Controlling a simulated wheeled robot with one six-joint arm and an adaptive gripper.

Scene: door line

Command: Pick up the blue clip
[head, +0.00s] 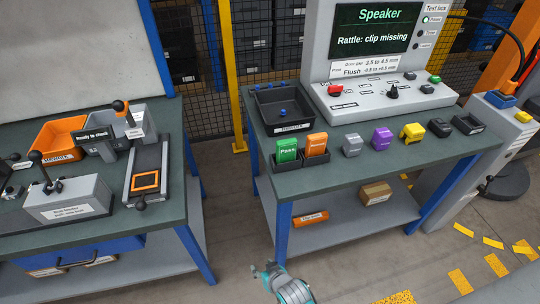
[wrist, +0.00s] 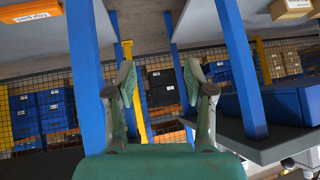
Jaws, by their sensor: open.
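Small blue clips (head: 283,111) lie in a black tray (head: 258,112) at the back left of the right-hand bench. They are too small to make out their shape. My gripper (head: 264,269) is low at the bottom of the head view, in front of the bench and below its top, well apart from the tray. In the wrist view my gripper (wrist: 158,75) shows its two fingers apart with nothing between them. No clip shows in the wrist view.
Green and orange card boxes (head: 287,150) stand in front of the tray. Grey, purple, yellow and dark blocks line the front of the right bench (head: 385,172). A test box with a screen (head: 373,35) stands behind. A left bench (head: 100,225) holds fixtures; a floor gap separates the benches.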

